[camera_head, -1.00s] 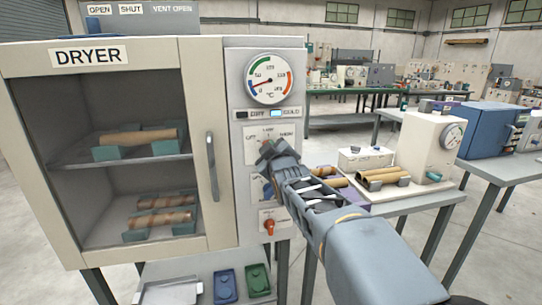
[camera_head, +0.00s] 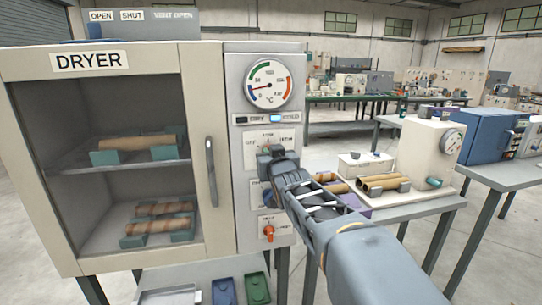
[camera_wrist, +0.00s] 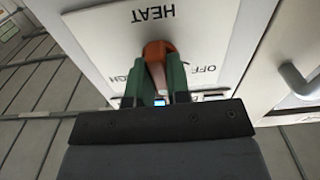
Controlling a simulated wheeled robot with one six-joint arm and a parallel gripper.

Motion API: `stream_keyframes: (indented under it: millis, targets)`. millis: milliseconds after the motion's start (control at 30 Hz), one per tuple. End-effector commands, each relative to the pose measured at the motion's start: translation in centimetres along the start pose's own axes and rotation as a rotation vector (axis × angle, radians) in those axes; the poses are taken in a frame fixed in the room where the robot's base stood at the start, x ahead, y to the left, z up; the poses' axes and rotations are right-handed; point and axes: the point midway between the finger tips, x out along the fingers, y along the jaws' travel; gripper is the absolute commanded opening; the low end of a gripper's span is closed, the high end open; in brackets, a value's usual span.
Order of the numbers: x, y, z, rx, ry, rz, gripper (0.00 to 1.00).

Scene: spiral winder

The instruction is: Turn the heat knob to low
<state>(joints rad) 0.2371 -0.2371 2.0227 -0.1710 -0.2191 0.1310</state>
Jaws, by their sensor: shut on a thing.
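In the wrist view, the red-brown heat knob (camera_wrist: 155,52) sits on a white plate with an upside-down HEAT label. OFF is at its right and a partly hidden HIGH at its left. My gripper (camera_wrist: 157,80) is shut on the knob, with a green finger on each side. In the head view, my gripper (camera_head: 268,150) reaches the upper plate (camera_head: 287,136) on the dryer's control panel and hides most of the knob. The LOW marking is above the gripper. I cannot read the knob's exact pointing from these views.
The dryer (camera_head: 190,63) has a closed glazed door with a vertical handle (camera_head: 211,170). Above the knob is a round temperature dial (camera_head: 268,86) with its needle at the left. An orange knob (camera_head: 268,232) is below. A side table (camera_head: 425,206) with tubes stands right of my arm.

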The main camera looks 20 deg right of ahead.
Motion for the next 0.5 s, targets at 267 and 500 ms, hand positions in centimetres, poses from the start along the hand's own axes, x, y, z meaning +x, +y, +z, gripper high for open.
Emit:
stream_keyframes:
  millis: [267,500]
  targets:
    - [0.03,0.02,0.26,0.036,-0.006,0.001,0.00]
    - [0.03,0.01,0.28,0.037,-0.007,0.001,0.00]
